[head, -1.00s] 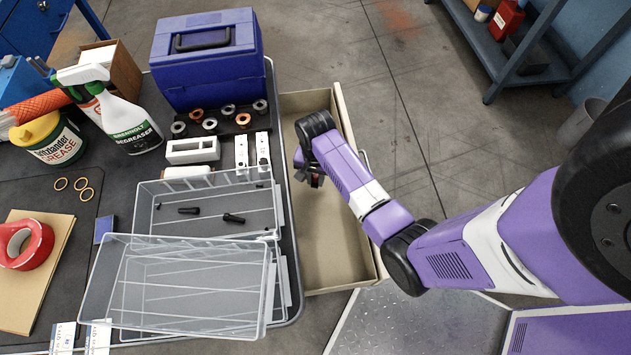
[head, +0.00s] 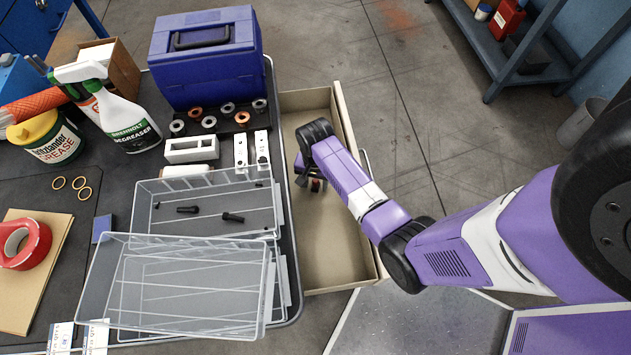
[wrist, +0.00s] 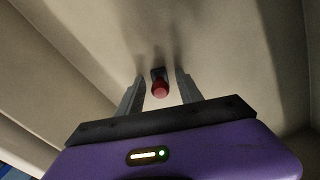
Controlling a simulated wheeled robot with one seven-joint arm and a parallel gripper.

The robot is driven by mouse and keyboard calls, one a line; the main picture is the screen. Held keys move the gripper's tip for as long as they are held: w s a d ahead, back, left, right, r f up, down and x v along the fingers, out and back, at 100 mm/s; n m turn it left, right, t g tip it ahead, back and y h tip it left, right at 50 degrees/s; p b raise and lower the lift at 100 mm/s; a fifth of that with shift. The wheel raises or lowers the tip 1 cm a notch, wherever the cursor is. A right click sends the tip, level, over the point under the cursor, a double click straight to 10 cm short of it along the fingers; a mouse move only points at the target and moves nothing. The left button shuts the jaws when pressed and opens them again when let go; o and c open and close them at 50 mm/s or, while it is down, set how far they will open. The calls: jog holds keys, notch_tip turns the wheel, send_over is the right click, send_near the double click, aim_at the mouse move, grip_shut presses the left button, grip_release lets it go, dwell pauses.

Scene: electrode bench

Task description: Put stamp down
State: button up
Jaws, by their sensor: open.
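The stamp (wrist: 159,88), a small dark piece with a round red end, is between the fingers of my gripper (wrist: 160,76) in the wrist view. The fingers are open, with a gap on each side of it. It appears to stand on the pale floor of the open drawer (head: 335,255); contact at its base is hard to see. In the head view my gripper (head: 315,186) is low inside the drawer, and only a small red bit of the stamp shows there.
The drawer's walls are close around my gripper, and its near part is empty. On the bench at left are a clear tray (head: 180,290) at the drawer's edge, a blue toolbox (head: 205,65), a degreaser bottle (head: 125,120) and white blocks (head: 192,150).

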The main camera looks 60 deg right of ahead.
aim_at(316, 180)
notch_tip(316, 180, up, 12)
jog(key=p, duration=0.2)
jog(key=s+a+n+t+h, duration=0.2)
jog(key=s+a+n+t, duration=0.45)
jog(key=s+a, duration=0.2)
jog(key=s+a+r+n+t, duration=0.2)
jog(key=s+a+r, duration=0.1)
jog(key=r, duration=0.5)
jog(key=s+a+r+n+t+y, duration=0.1)
jog(key=s+a+r+n+t, duration=0.2)
jog(key=r, duration=0.6)
jog(key=s+a+r+n+t+y, duration=0.1)
jog(key=s+a+r+n+t, duration=0.2)
jog(key=r, duration=0.5)
jog(key=shift+a+r, duration=0.2)
jog(key=shift+a, duration=0.7)
